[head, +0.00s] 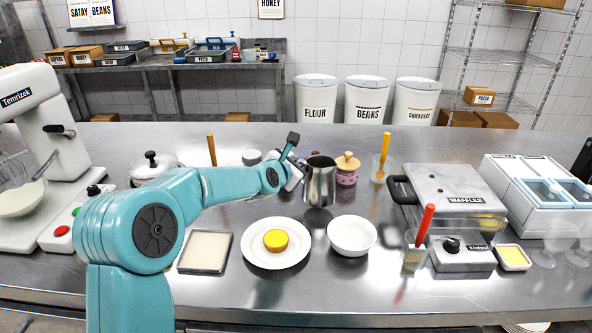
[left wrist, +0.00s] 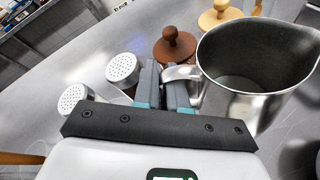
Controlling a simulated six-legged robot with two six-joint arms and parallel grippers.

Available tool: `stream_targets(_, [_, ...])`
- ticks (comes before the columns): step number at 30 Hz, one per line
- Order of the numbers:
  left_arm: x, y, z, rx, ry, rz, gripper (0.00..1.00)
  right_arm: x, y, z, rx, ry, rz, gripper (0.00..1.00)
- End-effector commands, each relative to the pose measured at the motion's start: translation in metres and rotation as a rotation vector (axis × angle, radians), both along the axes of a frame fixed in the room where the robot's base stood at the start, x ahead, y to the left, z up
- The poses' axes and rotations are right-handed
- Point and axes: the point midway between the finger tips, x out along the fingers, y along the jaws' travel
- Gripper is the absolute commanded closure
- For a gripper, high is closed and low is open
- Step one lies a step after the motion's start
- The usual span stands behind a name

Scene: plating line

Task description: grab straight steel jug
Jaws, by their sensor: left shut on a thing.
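The straight steel jug (head: 320,184) stands upright near the middle of the counter, empty as far as its open top shows. In the left wrist view the jug (left wrist: 245,105) fills the right side, with its handle (left wrist: 183,72) turned toward my fingers. My left gripper (head: 295,170) is at the jug's left side. In the left wrist view its fingers (left wrist: 165,92) are closed on the handle. I cannot tell whether the jug's base touches the counter. My right gripper is not in view.
A pink pot with a wooden lid (head: 347,170) stands close right of the jug. A white bowl (head: 351,235) and a plate (head: 247,254) with a yellow-topped cake lie in front. A waffle maker (head: 450,190) is to the right. Two shakers (left wrist: 122,68) are near my fingers.

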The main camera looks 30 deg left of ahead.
Motion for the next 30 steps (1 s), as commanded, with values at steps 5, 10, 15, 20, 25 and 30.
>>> stream_targets(5, [0.0,0.0,0.032,-0.001,-0.003,0.001,1.0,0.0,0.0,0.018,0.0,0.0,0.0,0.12])
stream_targets(10, [0.0,0.0,0.061,-0.001,-0.003,0.002,1.0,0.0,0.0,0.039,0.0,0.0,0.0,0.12])
stream_targets(15, [0.0,0.0,0.088,-0.001,-0.003,0.001,1.0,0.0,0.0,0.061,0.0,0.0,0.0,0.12])
stream_targets(20, [0.0,0.0,0.111,0.0,-0.003,0.001,1.0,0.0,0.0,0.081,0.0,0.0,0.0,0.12])
stream_targets(25, [0.0,0.0,0.132,0.0,-0.003,0.001,1.0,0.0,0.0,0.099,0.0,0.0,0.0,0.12])
stream_targets(30, [0.0,0.0,0.148,0.001,-0.002,0.001,1.0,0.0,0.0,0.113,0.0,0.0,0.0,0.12])
